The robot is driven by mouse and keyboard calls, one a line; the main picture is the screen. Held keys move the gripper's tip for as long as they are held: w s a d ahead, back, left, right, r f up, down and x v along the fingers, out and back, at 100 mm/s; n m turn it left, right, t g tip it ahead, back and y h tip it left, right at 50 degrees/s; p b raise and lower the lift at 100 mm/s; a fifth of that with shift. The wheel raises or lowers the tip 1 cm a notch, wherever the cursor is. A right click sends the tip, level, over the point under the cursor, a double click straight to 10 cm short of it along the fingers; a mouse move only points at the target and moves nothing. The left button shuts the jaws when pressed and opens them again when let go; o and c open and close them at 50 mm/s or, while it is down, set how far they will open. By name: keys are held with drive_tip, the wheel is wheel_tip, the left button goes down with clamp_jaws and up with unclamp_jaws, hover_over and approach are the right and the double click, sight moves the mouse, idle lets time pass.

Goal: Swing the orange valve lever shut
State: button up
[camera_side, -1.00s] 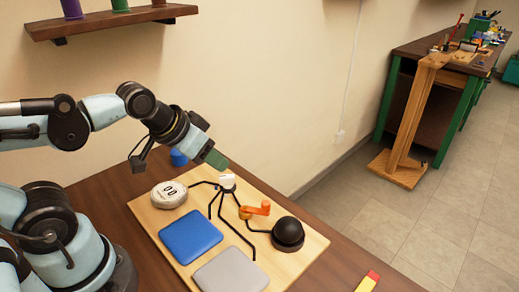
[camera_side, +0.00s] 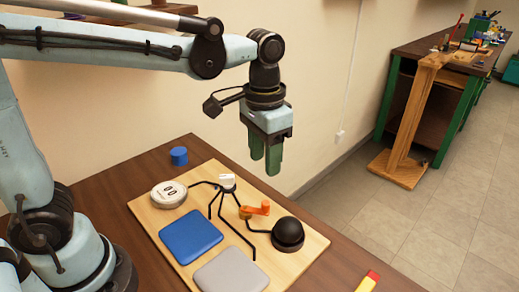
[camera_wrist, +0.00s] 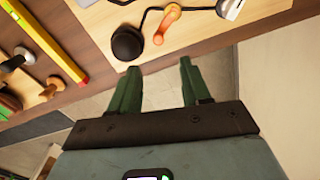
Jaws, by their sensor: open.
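The orange valve lever (camera_side: 255,209) sits on a light wooden board (camera_side: 314,246), at the end of a black line, just left of a black dome (camera_side: 288,233). The lever also shows near the top of the wrist view (camera_wrist: 168,22), with the dome (camera_wrist: 127,44) left of it. My gripper (camera_side: 265,160) points down in the air above and behind the lever, apart from it. Its two green fingers are open with nothing between them, as the wrist view (camera_wrist: 158,75) also shows.
The board also bears a blue pad (camera_side: 191,237), a grey pad (camera_side: 231,271), a round white counter (camera_side: 169,194) and a small white block (camera_side: 228,181). A blue cylinder (camera_side: 179,156) stands behind it. A yellow and red bar (camera_side: 367,282) lies at the right.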

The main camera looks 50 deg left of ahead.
sight(266, 202)
drive_tip(key=f, duration=1.2)
drive_tip(key=shift+w+d, duration=0.1)
drive_tip(key=shift+d, duration=0.1)
drive_tip(key=shift+c, duration=0.4)
clamp_jaws()
